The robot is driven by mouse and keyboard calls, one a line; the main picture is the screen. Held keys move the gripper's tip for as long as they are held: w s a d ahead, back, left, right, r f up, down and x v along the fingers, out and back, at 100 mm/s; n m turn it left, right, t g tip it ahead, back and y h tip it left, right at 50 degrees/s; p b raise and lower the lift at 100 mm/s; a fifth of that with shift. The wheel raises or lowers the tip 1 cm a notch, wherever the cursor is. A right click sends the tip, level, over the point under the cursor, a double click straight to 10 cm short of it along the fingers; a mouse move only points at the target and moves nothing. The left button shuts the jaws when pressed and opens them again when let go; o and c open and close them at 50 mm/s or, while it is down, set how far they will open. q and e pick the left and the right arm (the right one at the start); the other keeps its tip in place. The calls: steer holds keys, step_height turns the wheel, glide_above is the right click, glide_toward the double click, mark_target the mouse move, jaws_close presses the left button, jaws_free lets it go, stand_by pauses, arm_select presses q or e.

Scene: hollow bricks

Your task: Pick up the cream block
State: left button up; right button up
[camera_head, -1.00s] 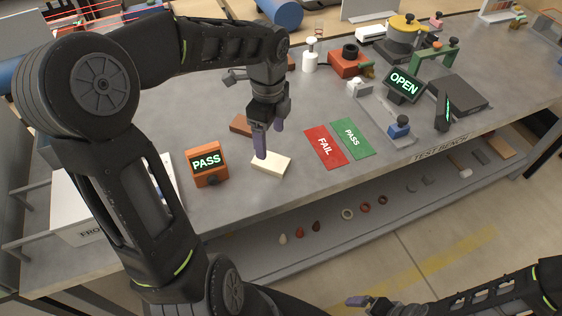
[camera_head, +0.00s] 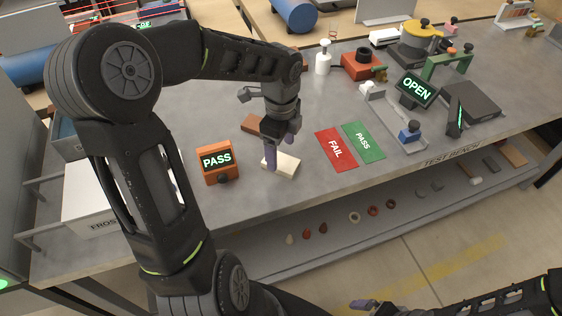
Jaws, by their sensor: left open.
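The cream block (camera_head: 284,166) lies flat on the grey bench near its front edge, between the orange PASS display and the red FAIL mat. My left gripper (camera_head: 279,158) points down right at the block. One purple finger stands at the block's left end; the other shows behind the block's far side. The jaws are open, and I cannot tell whether a finger touches the block. My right gripper (camera_head: 366,304) is at the bottom edge, low and away from the bench, and only partly in view.
An orange display reading PASS (camera_head: 218,162) stands left of the block. A brown block (camera_head: 254,124) lies behind it. A red FAIL mat (camera_head: 336,150) and a green PASS mat (camera_head: 363,142) lie to the right. A lower shelf (camera_head: 330,222) holds several small parts.

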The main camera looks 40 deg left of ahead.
mark_target(281, 161)
arm_select(q)
step_height(281, 161, down, 4)
steer(key=shift+d+r, duration=0.1)
steer(key=shift+c, duration=0.2)
stand_by(0.4)
jaws_close()
stand_by(0.6)
steer(key=shift+r, duration=0.2)
step_height(281, 161, up, 10)
stand_by(0.4)
steer(key=shift+f, duration=0.15)
stand_by(0.3)
